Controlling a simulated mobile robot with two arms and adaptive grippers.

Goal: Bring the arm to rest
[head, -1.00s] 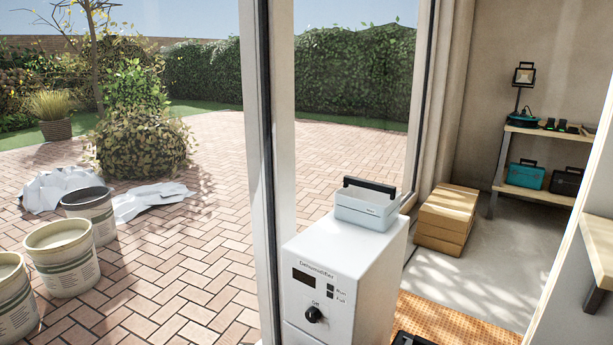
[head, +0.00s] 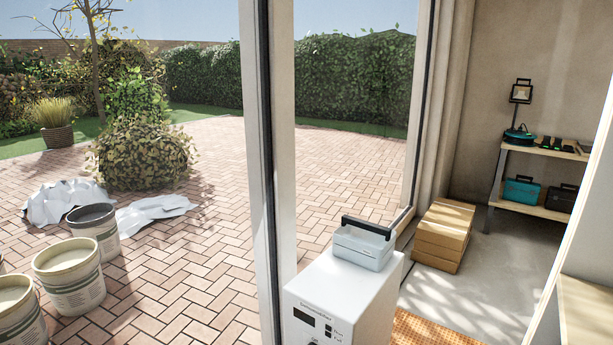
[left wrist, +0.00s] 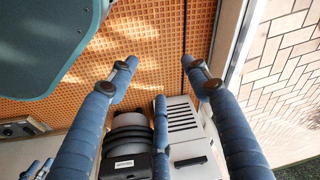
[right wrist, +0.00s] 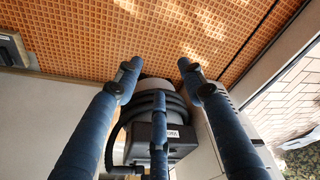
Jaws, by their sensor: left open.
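My left gripper (left wrist: 160,72) shows in the left wrist view with its blue fingers spread, open and empty. It hangs over the orange waffle-pattern mat (left wrist: 150,20). My right gripper (right wrist: 160,75) shows in the right wrist view, also with spread fingers and nothing between them, over the same mat (right wrist: 160,30). Neither gripper shows in the head view. A black ribbed coil (right wrist: 165,105) lies below the right fingers, beside a black block with a white label. The left wrist view also shows this coil (left wrist: 128,122) and a white slatted housing (left wrist: 183,117).
A white dehumidifier (head: 340,310) stands by the glass door, with a grey handled container (head: 362,248) on top. Stacked boxes (head: 443,236) and a tool shelf (head: 545,150) stand behind. Several buckets (head: 70,278) stand on the patio. A pale ledge (head: 590,310) is at right.

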